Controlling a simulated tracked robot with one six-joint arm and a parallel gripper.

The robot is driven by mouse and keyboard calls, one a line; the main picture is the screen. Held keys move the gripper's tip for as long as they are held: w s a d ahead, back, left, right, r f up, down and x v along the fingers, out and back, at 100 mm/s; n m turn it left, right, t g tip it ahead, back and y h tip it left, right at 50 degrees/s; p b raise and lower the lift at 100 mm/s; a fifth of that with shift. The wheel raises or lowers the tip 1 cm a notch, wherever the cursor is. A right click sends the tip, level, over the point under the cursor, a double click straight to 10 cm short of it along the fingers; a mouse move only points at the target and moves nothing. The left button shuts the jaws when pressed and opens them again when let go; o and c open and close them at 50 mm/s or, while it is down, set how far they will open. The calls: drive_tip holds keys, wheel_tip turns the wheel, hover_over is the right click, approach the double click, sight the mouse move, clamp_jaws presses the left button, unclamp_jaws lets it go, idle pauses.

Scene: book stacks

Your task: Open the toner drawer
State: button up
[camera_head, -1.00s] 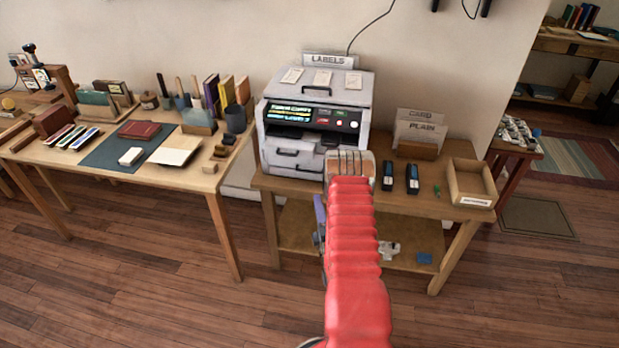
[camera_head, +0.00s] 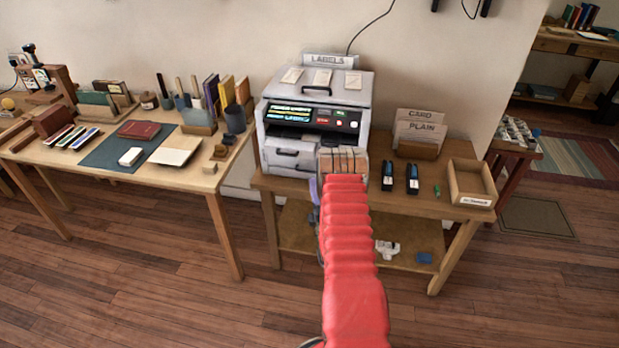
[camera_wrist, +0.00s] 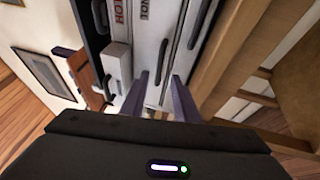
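The white label printer (camera_head: 318,90) stands on the wooden table with its front facing me. In the wrist view its front is turned on its side, with a partly cut-off, toner-like label on one drawer front (camera_wrist: 147,35). A dark bar handle (camera_wrist: 161,60) is on this front. My gripper (camera_wrist: 160,88) is open, its two purple fingers apart and pointing at the lower front of the printer. Nothing shows held between them. In the head view my red arm and wrist block hide the lower right of the printer and most of the fingers. The drawers look shut.
Two dark cartridges (camera_head: 387,176) stand right of my wrist, near an open wooden tray (camera_head: 473,188). Card holders (camera_head: 419,135) stand behind. A shelf (camera_head: 407,258) lies below the tabletop. A desk with books (camera_head: 115,172) is at the left. The floor in front is clear.

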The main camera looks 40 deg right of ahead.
drive_tip(key=x, duration=0.6)
drive_tip(key=shift+w+d, duration=0.1)
drive_tip(key=shift+w, duration=0.1)
clamp_jaws()
idle(0.5)
